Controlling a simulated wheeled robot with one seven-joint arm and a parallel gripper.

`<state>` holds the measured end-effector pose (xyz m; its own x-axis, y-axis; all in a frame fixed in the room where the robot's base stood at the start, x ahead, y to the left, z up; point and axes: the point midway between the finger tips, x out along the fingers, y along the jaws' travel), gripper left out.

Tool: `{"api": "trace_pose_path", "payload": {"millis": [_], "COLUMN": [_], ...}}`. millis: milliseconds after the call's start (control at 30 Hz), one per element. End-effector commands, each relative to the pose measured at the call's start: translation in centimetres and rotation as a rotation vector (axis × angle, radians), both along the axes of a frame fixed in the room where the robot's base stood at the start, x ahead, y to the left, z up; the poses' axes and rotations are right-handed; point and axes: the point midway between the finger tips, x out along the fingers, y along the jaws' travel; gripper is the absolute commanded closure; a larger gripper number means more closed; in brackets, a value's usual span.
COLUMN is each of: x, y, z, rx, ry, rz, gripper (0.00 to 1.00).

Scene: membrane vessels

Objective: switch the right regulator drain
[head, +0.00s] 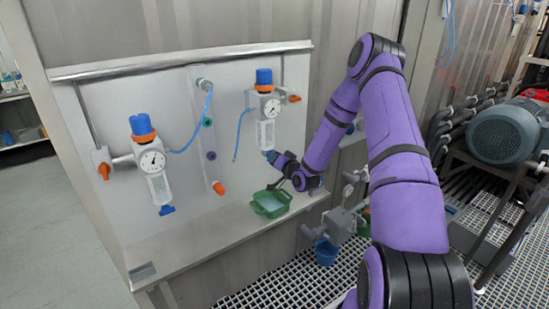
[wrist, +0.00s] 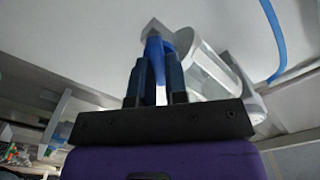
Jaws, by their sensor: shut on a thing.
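The right regulator (head: 265,105) hangs on the white panel, with a blue knob on top, a round gauge and a clear bowl below. Its blue drain (head: 271,156) is at the bottom of the bowl, partly hidden by my gripper in the head view. My gripper (wrist: 158,72) is shut on the blue drain (wrist: 155,45) in the wrist view, with the clear bowl (wrist: 208,68) just to the right of the fingers. In the head view my gripper (head: 275,159) reaches in from the right, below the bowl.
A green tub (head: 270,204) stands on the white shelf (head: 190,240) below my gripper. The left regulator (head: 152,160) hangs at the left of the panel. A thin blue hose (head: 239,135) hangs left of the right regulator. More piping stands right of the panel.

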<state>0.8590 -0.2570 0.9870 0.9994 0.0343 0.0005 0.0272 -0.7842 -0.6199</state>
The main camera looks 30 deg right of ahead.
Motion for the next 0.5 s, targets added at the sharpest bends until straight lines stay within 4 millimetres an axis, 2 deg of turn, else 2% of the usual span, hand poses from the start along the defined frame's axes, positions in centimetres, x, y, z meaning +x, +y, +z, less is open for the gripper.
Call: {"api": "trace_pose_path", "payload": {"millis": [500], "x": [-0.06], "y": [-0.30], "z": [-0.30], "rx": [0.490], "ry": [0.017], "rz": [-0.002], "gripper": [1.00]}}
